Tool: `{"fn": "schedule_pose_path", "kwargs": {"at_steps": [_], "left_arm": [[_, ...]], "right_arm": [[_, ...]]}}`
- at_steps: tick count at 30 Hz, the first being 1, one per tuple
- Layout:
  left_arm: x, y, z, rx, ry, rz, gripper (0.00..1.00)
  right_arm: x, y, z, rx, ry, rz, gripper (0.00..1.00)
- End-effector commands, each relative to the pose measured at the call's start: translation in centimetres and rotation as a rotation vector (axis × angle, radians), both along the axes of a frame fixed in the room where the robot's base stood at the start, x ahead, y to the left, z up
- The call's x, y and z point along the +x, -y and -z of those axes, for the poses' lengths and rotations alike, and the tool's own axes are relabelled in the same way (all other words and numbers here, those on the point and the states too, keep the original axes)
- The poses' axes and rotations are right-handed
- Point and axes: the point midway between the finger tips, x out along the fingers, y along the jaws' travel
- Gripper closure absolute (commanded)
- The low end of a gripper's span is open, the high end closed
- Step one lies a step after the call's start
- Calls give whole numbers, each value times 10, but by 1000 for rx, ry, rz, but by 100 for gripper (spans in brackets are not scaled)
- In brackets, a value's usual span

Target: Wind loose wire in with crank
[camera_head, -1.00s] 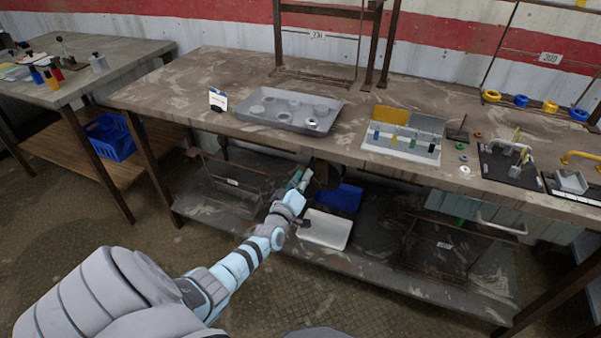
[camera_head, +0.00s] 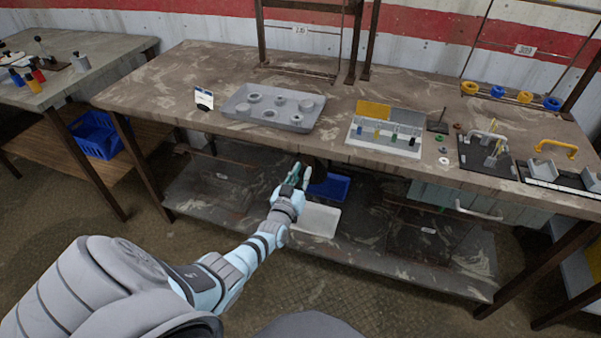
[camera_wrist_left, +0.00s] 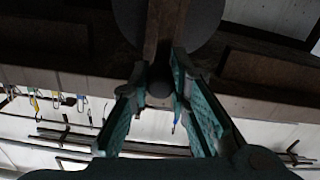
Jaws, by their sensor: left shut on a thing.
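My left gripper (camera_head: 298,172) is under the front edge of the long workbench, beside a dark round drum (camera_head: 315,168). In the left wrist view the drum (camera_wrist_left: 207,18) is a dark grey disc with a brown bar, the crank arm (camera_wrist_left: 166,32), in front of it. The crank's dark round knob (camera_wrist_left: 159,89) shows between the green fingers of my left gripper (camera_wrist_left: 160,97), which is shut on the crank. The fingers hide part of it. I cannot make out the loose wire. My right gripper is out of view.
The workbench top (camera_head: 190,75) overhangs the drum. A blue bin (camera_head: 331,187) and a white tray (camera_head: 317,220) sit on the lower shelf (camera_head: 370,258). A grey tray of round parts (camera_head: 235,105) is on the bench. Open floor lies in front.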

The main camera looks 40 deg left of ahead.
Motion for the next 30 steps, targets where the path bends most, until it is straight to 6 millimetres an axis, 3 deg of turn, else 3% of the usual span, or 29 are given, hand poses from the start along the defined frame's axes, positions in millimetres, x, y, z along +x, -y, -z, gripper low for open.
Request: {"fn": "schedule_pose_path", "kwargs": {"at_steps": [13,14,18,30], "left_arm": [[0,1,2,10,-8,1,100],[0,1,2,10,-8,1,81],[0,1,1,10,-7,0,62],[-9,4,2,11,-5,0,62]], "right_arm": [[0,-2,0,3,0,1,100],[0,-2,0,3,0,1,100],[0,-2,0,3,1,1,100],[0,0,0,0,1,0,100]]}}
